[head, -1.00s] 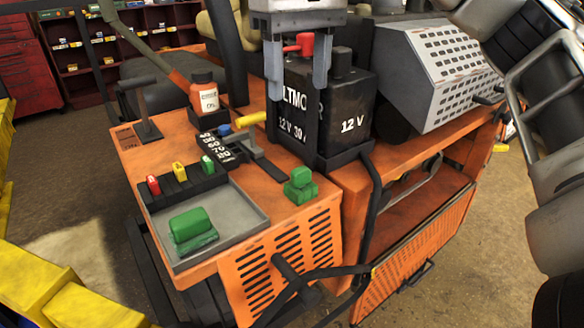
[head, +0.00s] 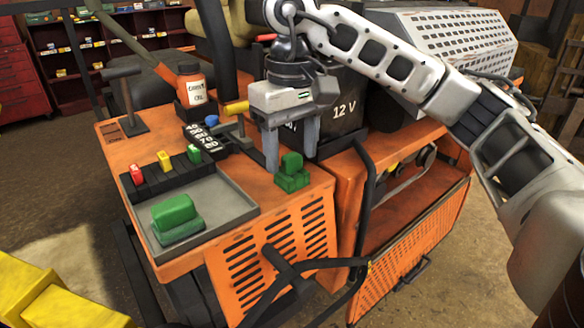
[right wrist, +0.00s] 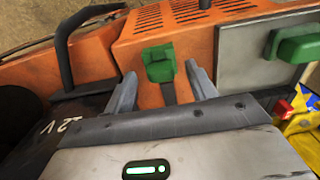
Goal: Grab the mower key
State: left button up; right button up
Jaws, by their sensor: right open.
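A small stepped green piece (head: 291,176), which looks like the mower key, stands upright on the front edge of the orange deck (head: 312,198). It also shows in the right wrist view (right wrist: 158,64), between the finger lines and beyond the jaw. My right gripper (head: 291,158) points down just above and behind the green piece, fingers apart and empty. Its fingers also show in the right wrist view (right wrist: 161,76). A larger green block (head: 175,217) lies in the grey tray (head: 222,196) to the left. I cannot tell whether either finger touches the green piece. My left gripper is out of view.
A black 12 V battery (head: 346,112) stands close behind the right gripper. A black bent bar (head: 366,190) rises in front. An orange bottle (head: 192,88), a yellow-ended lever (head: 237,107) and small coloured blocks (head: 164,160) stand to the left.

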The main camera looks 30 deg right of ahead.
jog(key=shift+f, duration=0.5)
jog(key=c, duration=1)
jog(key=shift+r, duration=0.1)
jog(key=shift+c, duration=0.2)
